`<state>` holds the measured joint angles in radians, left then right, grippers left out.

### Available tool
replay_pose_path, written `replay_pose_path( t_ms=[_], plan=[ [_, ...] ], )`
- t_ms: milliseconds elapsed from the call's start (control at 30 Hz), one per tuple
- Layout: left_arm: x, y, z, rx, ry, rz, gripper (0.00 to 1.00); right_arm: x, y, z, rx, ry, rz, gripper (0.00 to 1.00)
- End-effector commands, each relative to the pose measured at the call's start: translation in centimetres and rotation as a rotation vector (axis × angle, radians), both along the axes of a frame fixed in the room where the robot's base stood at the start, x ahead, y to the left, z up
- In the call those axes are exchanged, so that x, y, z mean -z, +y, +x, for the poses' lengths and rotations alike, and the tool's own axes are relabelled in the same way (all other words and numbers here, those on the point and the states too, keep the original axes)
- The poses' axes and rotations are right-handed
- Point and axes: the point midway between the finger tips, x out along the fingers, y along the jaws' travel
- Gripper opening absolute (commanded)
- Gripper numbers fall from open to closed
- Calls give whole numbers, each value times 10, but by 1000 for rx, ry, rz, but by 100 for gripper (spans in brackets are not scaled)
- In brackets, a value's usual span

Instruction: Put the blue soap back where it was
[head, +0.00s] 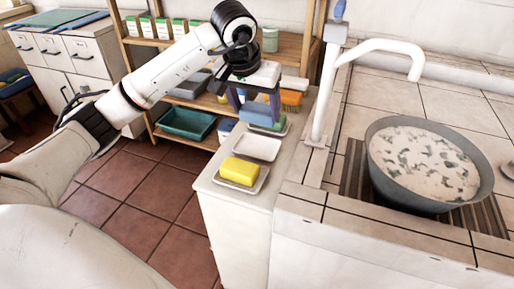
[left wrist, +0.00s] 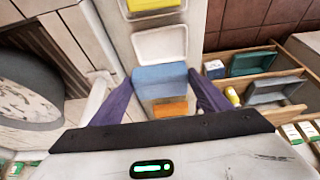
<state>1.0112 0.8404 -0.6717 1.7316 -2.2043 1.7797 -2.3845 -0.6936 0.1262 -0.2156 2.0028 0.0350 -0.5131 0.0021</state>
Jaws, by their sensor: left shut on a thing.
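The blue soap (head: 257,114) is between the purple fingers of my left gripper (head: 256,108), above the row of soap dishes on the narrow counter. It also shows in the left wrist view (left wrist: 160,78), with a finger on either side. My left gripper is shut on it. An empty white dish (head: 257,149) lies just nearer than the held soap; it shows in the left wrist view too (left wrist: 160,43). A greenish patch (head: 264,126) shows under the blue soap, above a dish edge; I cannot tell clearly what it is. My right gripper is out of view.
A yellow soap (head: 239,171) sits on the nearest dish (head: 228,184). An orange soap (head: 291,98) is beyond the gripper. Wooden shelves (head: 170,135) stand behind.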

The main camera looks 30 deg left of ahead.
Motion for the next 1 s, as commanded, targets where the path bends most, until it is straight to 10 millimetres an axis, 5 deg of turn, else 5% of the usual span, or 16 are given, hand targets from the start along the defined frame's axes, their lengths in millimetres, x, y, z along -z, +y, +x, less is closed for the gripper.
replay_pose_path(
  t_ms=[300, 733, 1000],
  plan=[
    [52, 10, 3, -10, 9, -3, 47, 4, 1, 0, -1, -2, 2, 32],
    [98, 9, 3, -10, 7, -4, 47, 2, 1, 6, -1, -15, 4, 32],
    [100, 9, 4, -10, 2, -3, 47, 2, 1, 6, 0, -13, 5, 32]
  ],
)
